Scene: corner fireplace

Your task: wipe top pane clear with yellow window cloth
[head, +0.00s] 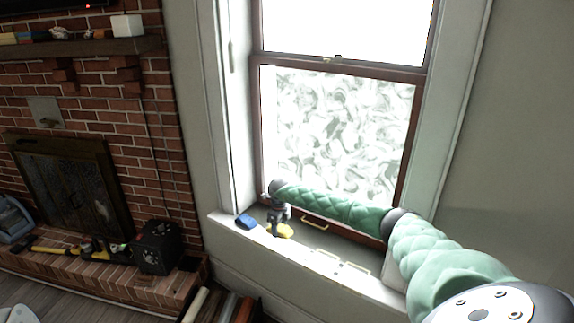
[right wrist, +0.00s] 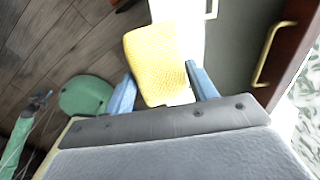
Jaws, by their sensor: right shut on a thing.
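My right gripper (head: 279,218) points down just above the window sill, with its fingers around the yellow cloth (head: 284,231). In the right wrist view the yellow cloth (right wrist: 155,52) stands out between the two blue fingers of the gripper (right wrist: 162,88). The cloth is low at the window's foot, apart from the glass. The top pane (head: 345,28) looks evenly bright white, with no swirls showing; its upper part is out of view. The lower pane (head: 340,125) is covered in whitish swirls. My left gripper is out of view.
Brass handles (head: 315,222) stick out on the lower sash. A brick fireplace (head: 95,110) stands at left, with a black box (head: 158,247) on its hearth.

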